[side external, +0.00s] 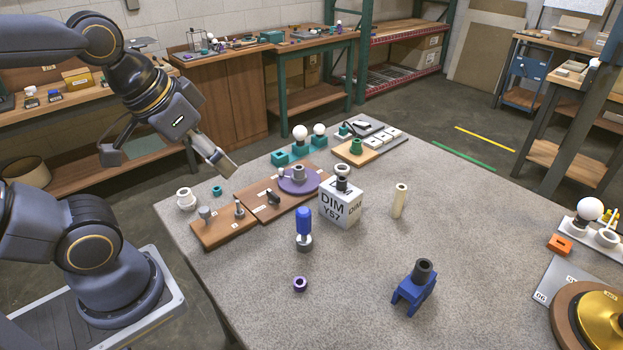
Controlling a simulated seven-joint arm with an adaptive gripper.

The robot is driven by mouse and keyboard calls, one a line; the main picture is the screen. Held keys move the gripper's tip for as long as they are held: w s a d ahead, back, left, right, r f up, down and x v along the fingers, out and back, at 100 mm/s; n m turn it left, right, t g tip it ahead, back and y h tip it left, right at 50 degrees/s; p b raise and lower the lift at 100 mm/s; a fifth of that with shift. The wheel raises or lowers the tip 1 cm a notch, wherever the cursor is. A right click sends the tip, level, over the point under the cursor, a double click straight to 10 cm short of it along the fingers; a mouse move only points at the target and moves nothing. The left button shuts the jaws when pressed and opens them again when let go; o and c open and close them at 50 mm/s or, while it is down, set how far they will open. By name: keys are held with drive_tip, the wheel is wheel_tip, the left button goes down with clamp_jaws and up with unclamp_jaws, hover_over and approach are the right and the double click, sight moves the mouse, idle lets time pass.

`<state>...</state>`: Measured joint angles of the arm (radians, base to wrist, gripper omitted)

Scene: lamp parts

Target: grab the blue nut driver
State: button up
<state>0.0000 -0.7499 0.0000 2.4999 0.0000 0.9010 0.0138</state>
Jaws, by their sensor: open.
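The blue nut driver (303,222) appears to be the upright tool with a blue handle, standing on the grey table. Its lower end meets a grey, rounded piece; I cannot tell whether that is part of it or a separate holder. My gripper (168,161) is open and empty, with its fingers spread wide. It is above and beyond the table's left edge, to the upper left of the nut driver and well apart from it.
A white cube marked DIM (340,204) stands close right of the driver. A wooden board with small parts (222,229) lies to its left. A purple ring (300,284) and a blue stand with a dark cylinder (414,290) are in front. The table's front middle is mostly clear.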

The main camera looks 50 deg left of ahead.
drive_tip(key=w+r+m, duration=0.2)
drive_tip(key=w+r, duration=0.1)
drive_tip(key=w, duration=0.2)
drive_tip(key=m+g, duration=0.2)
drive_tip(key=g, duration=0.3)
hover_over(305, 223)
drive_tip(key=w+a, duration=0.1)
drive_tip(key=a, duration=0.1)
wheel_tip(305, 223, down, 10)
drive_tip(key=shift+g, duration=0.3)
drive_tip(key=f, duration=1.2)
drive_tip(key=shift+s+d+f, duration=0.1)
drive_tip(key=shift+d+f, duration=0.15)
drive_tip(key=shift+f, duration=0.05)
wheel_tip(305, 223, down, 6)
drive_tip(key=shift+r, duration=0.1)
clamp_jaws()
